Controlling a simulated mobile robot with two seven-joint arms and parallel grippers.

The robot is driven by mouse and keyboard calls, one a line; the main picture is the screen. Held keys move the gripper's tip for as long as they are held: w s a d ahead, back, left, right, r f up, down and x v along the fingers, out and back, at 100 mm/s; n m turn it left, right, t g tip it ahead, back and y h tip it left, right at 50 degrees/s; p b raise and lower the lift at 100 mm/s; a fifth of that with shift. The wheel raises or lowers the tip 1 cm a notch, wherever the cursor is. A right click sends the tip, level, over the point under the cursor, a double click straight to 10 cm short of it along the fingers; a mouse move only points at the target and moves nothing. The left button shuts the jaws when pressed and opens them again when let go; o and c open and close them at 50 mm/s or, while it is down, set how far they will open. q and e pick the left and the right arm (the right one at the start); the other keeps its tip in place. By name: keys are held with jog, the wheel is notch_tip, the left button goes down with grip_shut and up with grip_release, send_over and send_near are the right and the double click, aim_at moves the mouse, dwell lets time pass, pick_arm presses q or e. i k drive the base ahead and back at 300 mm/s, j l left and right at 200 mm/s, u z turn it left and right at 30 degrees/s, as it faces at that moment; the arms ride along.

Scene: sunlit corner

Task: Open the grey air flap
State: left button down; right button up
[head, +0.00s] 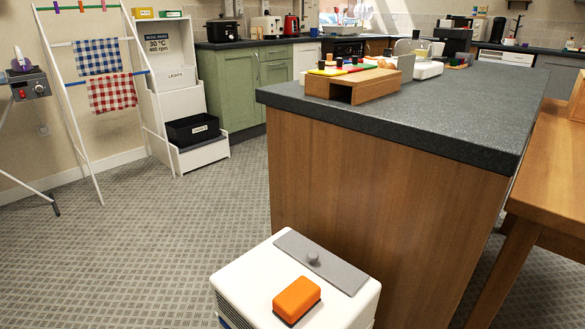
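A white box-shaped appliance (245,275) stands at the bottom middle of the head view, in front of the wooden end of the island. The grey air flap (335,273) lies flat along the far right part of its top and looks closed. A small grey knob (313,258) sticks up from the flap. An orange block with a dark underside (297,297) sits on the white top, nearer to me than the flap and apart from the knob. Neither of my grippers shows in this view.
The kitchen island (440,125) rises directly behind the appliance, with a wooden organiser (350,88) on its top. A wooden table (545,200) stands at the right. The patterned floor (140,240) at the left is clear, with a drying rack (75,100) beyond it.

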aim_at(346, 278)
jog(key=k+j, duration=0.75)
jog(key=j, duration=0.2)
